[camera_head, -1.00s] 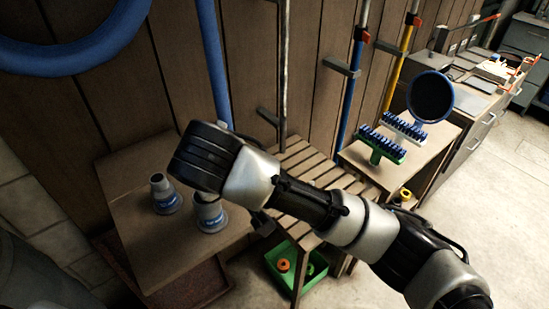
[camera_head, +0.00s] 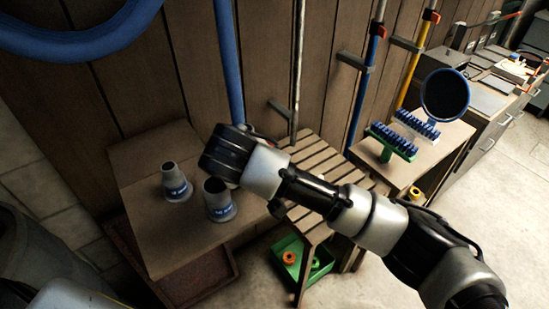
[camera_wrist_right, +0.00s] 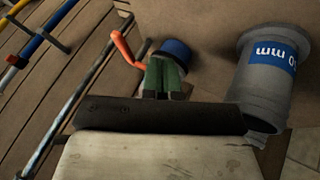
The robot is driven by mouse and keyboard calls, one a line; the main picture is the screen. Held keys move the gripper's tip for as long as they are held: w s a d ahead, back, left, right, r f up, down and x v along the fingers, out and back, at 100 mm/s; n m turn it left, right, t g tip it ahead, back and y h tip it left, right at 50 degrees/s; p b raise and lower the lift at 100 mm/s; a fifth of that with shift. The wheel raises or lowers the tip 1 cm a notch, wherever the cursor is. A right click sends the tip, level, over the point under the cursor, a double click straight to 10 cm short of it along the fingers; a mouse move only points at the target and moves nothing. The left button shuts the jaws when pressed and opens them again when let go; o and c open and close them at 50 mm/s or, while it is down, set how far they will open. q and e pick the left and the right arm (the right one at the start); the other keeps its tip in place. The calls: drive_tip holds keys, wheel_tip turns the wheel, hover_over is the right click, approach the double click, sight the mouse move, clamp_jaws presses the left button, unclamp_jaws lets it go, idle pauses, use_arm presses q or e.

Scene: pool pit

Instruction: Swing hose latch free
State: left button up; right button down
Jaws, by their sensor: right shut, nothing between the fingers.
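An orange lever (camera_wrist_right: 126,48) shows in the right wrist view beside a round blue cap (camera_wrist_right: 176,49); I cannot tell for sure that it is the hose latch. My right gripper (camera_wrist_right: 165,70) is shut and empty, its green fingers close together just in front of the blue cap. Whether they touch the lever or cap is unclear. In the head view my right arm reaches in from the right, and its wrist hides the fingers and lever. A blue hose (camera_head: 80,46) curves at the upper left. My left gripper is in neither view.
Two grey fittings (camera_head: 175,182) (camera_head: 219,201) stand on a wooden table (camera_head: 165,245); one is close to the gripper in the wrist view (camera_wrist_right: 268,75). A slatted bench (camera_head: 315,165), upright poles (camera_head: 368,85) and brushes (camera_head: 392,140) are to the right. A green crate (camera_head: 290,268) sits below.

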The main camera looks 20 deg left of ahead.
drive_tip(key=shift+x, duration=1)
drive_tip(key=w+d, duration=0.1)
drive_tip(key=w+d+p, duration=0.1)
drive_tip(key=w, duration=0.1)
drive_tip(key=shift+f+p, duration=0.1)
drive_tip(key=shift+p, duration=0.2)
drive_tip(key=shift+w+d, duration=0.25)
drive_tip(key=shift+d, duration=0.05)
